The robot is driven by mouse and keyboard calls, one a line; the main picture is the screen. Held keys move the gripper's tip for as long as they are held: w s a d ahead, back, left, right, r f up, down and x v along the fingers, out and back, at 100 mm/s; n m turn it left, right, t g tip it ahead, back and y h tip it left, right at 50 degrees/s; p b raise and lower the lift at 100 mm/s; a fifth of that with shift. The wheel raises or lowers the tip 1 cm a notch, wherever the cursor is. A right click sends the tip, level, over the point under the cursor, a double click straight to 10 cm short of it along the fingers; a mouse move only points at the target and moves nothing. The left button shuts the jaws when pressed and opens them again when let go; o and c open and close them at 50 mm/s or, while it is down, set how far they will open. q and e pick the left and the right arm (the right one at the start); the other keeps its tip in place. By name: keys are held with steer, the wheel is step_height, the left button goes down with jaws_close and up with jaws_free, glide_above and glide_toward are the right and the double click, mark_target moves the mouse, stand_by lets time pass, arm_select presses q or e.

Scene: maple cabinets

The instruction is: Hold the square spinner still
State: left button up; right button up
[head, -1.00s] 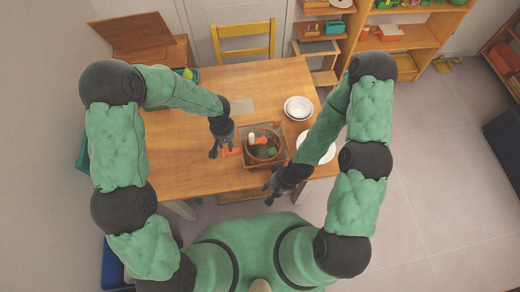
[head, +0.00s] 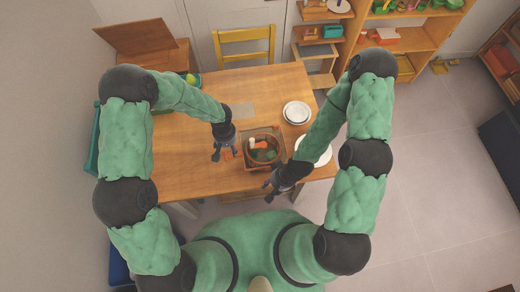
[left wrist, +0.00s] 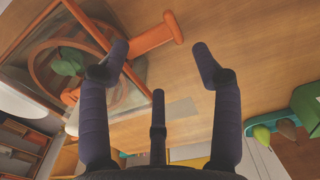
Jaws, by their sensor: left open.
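The square spinner (head: 246,163) stands on the wooden table near its front edge, a square clear-walled box with a round rim and food pieces inside. In the left wrist view its orange frame (left wrist: 84,27) fills the upper left, and an orange handle (left wrist: 153,38) sticks out from it. My left gripper (head: 221,156) is just left of the spinner, partly over the orange handle. In the left wrist view its fingers (left wrist: 155,68) are spread with nothing between them. My right gripper (head: 270,186) is at the spinner's front right, by the table edge; its fingers are too small to judge.
White bowls (head: 296,112) stand on the table behind and right of the spinner. A white plate (head: 318,146) lies partly under my right forearm. A flat grey-tan sheet (head: 243,111) lies behind the spinner. A yellow chair (head: 245,37) stands behind the table.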

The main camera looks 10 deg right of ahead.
mark_target(231, 155)
arm_select(q)
steer(key=shift+f+b, duration=2.2)
steer(key=shift+f, duration=2)
steer(key=shift+s, duration=0.1)
jaws_close()
